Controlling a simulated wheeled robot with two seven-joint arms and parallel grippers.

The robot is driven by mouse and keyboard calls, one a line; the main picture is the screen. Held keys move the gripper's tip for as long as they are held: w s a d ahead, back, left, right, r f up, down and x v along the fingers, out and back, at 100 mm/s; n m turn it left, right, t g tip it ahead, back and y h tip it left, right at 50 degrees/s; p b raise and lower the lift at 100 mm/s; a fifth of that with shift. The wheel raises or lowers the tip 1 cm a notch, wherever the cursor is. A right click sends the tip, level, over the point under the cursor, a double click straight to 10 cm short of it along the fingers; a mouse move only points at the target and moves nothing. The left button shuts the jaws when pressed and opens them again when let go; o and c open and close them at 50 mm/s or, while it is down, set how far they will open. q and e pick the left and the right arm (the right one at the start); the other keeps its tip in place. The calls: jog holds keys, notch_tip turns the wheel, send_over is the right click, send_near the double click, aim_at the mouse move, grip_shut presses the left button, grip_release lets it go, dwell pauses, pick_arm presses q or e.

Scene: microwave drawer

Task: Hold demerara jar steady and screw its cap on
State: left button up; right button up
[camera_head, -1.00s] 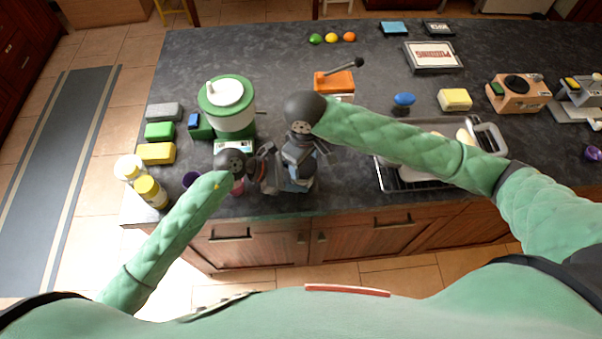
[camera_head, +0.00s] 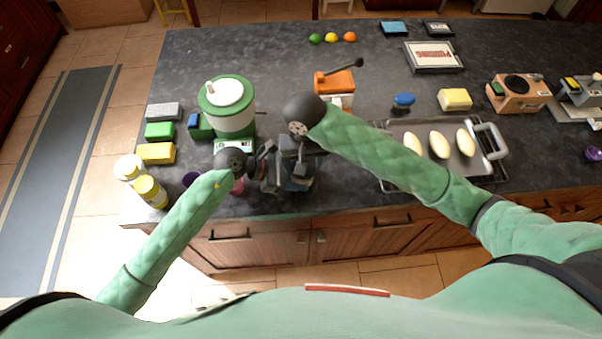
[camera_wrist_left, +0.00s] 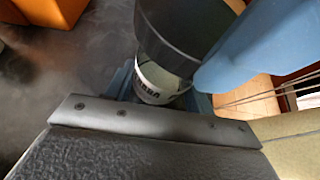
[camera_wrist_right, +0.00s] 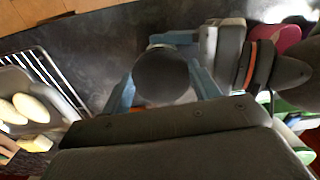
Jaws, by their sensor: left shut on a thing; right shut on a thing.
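The demerara jar (camera_wrist_left: 158,84) shows in the left wrist view as a white labelled body below a wide dark cap (camera_wrist_left: 185,28). My left gripper (camera_head: 270,172) is shut on the jar between its blue fingers. In the right wrist view the round dark cap (camera_wrist_right: 163,75) sits between the blue fingers of my right gripper (camera_wrist_right: 165,85), which is shut on it. The cap is over the jar's top; the seam is hidden, so I cannot tell how tightly it sits. In the head view both grippers meet near the counter's front edge and hide most of the jar.
A green-and-white dispenser (camera_head: 232,108) stands behind my left gripper. An orange grinder (camera_head: 334,84) is behind my right gripper. A tray (camera_head: 482,172) with pale oval items lies to the right. The counter's back middle has free room.

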jog(key=m, duration=0.5)
jog(key=shift+d+f+m, duration=0.1)
jog(key=shift+d+m, duration=0.1)
jog(key=shift+m, duration=0.1)
jog(key=m, duration=0.4)
jog(key=o, duration=1)
jog(key=shift+w+a, duration=0.1)
